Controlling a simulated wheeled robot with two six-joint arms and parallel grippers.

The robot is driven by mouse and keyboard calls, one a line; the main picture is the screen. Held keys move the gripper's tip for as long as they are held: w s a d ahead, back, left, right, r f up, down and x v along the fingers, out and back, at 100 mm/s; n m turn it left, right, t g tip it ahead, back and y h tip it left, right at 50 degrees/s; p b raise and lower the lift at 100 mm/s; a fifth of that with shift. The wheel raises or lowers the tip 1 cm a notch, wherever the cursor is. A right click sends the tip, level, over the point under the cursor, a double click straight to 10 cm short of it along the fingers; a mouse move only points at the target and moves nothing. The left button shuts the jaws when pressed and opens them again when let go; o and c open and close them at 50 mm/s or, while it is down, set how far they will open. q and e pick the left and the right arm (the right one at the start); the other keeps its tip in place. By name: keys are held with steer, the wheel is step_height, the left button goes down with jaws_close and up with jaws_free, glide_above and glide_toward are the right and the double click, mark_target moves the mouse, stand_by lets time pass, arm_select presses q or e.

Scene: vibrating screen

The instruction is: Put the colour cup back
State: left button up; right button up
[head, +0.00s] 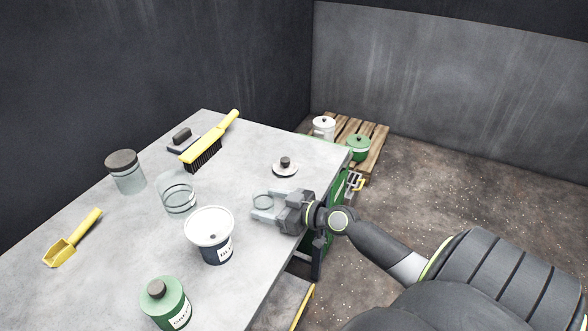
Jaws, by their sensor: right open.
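A dark blue cup (217,253) with a white label reading "BLU" stands upright near the table's front edge. A green jar (168,307) with a label and a knobbed lid stands nearer. My right gripper (259,206) is open, low over the table to the right of the blue cup and apart from it. A pale ring shape shows by its fingers; I cannot tell what it is. A grey lid with a dark knob (285,167) lies beyond the gripper. My left gripper is not in view.
On the table (90,290) are a clear glass (177,195), a dark-lidded glass jar (128,175), a yellow scoop (72,238), a yellow brush (208,143) and a dark-handled block (182,140). A white pot (324,127) and a green pot (358,148) stand on a pallet (374,136).

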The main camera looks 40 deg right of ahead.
steer(key=b+v, duration=0.2)
steer(key=v, duration=0.6)
steer(key=shift+s+d+f+b, duration=0.1)
steer(key=shift+s+b, duration=0.2)
steer(key=shift+b, duration=0.05)
steer(key=shift+s+d+b, duration=0.2)
steer(key=shift+s+b, duration=0.1)
steer(key=shift+s, duration=0.2)
steer(key=shift+s+r, duration=0.15)
steer(key=shift+r, duration=0.1)
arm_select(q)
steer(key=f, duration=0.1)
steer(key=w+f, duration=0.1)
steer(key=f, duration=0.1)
arm_select(e)
steer(key=shift+s+d+r, duration=0.1)
steer(key=shift+s, duration=0.05)
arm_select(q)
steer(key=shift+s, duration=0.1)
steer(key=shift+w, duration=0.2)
arm_select(e)
steer(key=shift+s, duration=0.1)
